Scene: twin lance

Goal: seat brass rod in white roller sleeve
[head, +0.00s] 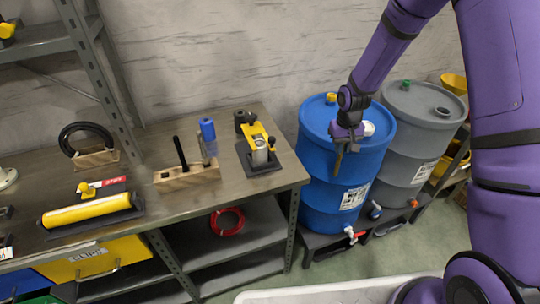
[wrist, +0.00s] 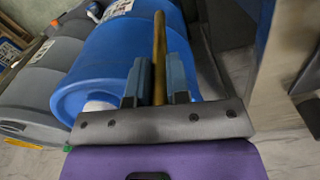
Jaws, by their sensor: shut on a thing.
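My gripper (head: 347,135) is in front of the blue drum, above floor level, with its fingers pointing down. It is shut on the brass rod (head: 339,160), which hangs down below the fingers. In the wrist view the rod (wrist: 160,40) stands between the two blue-grey fingers (wrist: 158,80) and extends beyond their tips. A short pale sleeve (head: 259,156) stands in a yellow holder on a dark base at the right end of the bench. It looks like the white roller sleeve, but is too small to be certain. The rod is well apart from it, to its right.
The workbench (head: 160,215) carries a wooden block with upright tools (head: 188,178), a yellow roller (head: 88,209) and a black coil (head: 85,140). A blue drum (head: 320,150) and a grey drum (head: 420,130) stand right of the bench. A white-rimmed surface (head: 330,291) lies in front.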

